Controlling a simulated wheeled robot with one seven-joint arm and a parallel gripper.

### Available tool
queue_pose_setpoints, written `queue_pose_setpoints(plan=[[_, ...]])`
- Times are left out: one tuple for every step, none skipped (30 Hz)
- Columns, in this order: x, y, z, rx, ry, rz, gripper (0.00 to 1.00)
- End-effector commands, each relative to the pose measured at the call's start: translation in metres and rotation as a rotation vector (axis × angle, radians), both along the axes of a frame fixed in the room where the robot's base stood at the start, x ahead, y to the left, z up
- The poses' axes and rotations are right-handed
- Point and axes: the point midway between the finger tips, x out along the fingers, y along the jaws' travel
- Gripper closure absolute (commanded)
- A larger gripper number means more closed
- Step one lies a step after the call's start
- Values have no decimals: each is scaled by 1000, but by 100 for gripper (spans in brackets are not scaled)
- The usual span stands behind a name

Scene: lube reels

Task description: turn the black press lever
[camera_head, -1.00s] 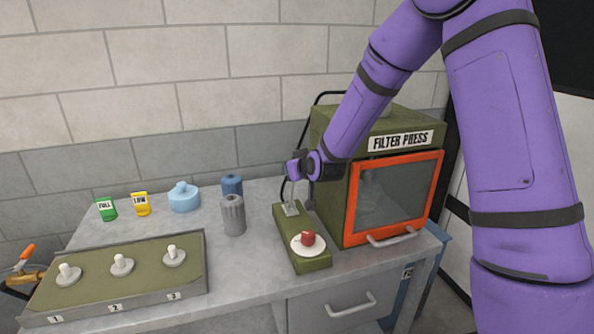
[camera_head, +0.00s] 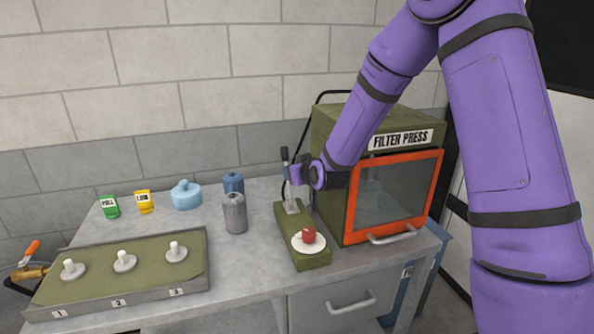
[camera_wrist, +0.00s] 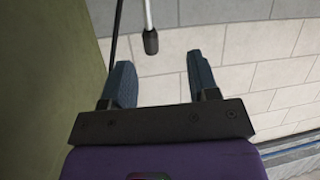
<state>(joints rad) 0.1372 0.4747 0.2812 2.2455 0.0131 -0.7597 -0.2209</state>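The black press lever (camera_head: 284,154) stands upright, a grey rod with a black grip, at the back of a green control base (camera_head: 318,260) beside the filter press. My gripper (camera_head: 292,178) is next to the lever, just right of its rod and below its black grip in the head view; its fingers are hard to make out there. In the wrist view my gripper (camera_wrist: 160,58) is open and empty. The lever's black grip (camera_wrist: 150,41) appears just beyond the fingertips, sideways between them; I see no contact.
The green filter press (camera_head: 335,150) with its orange-framed door stands close to the right of my gripper. A red knob (camera_head: 309,236) sits on a white dial at the base's front. Grey (camera_head: 235,214) and blue (camera_head: 233,183) canisters stand left. A tray with numbered pegs (camera_head: 190,278) lies front left.

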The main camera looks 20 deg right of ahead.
Motion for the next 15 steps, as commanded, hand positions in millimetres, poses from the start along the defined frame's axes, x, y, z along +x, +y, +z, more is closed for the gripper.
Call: queue_pose_setpoints(plan=[[0, 0, 0, 0, 0, 0, 45], [0, 0, 0, 0, 0, 0, 45], [0, 0, 0, 0, -1, 0, 45], [0, 0, 0, 0, -1, 0, 45], [0, 0, 1, 0, -1, 0, 45], [-2, 0, 1, 0, -1, 0, 45], [-3, -1, 2, 0, -1, 0, 45], [-5, -1, 3, 0, -1, 0, 45], [-9, -1, 5, -1, -2, 1, 45], [-12, -2, 6, -1, -2, 0, 45], [-16, -3, 7, -1, -1, 0, 45], [-22, -3, 10, -2, -1, 1, 45], [-26, -4, 12, -1, -2, 1, 45], [-32, -5, 14, -3, -1, 1, 45], [-38, -6, 17, -1, -2, 1, 45]])
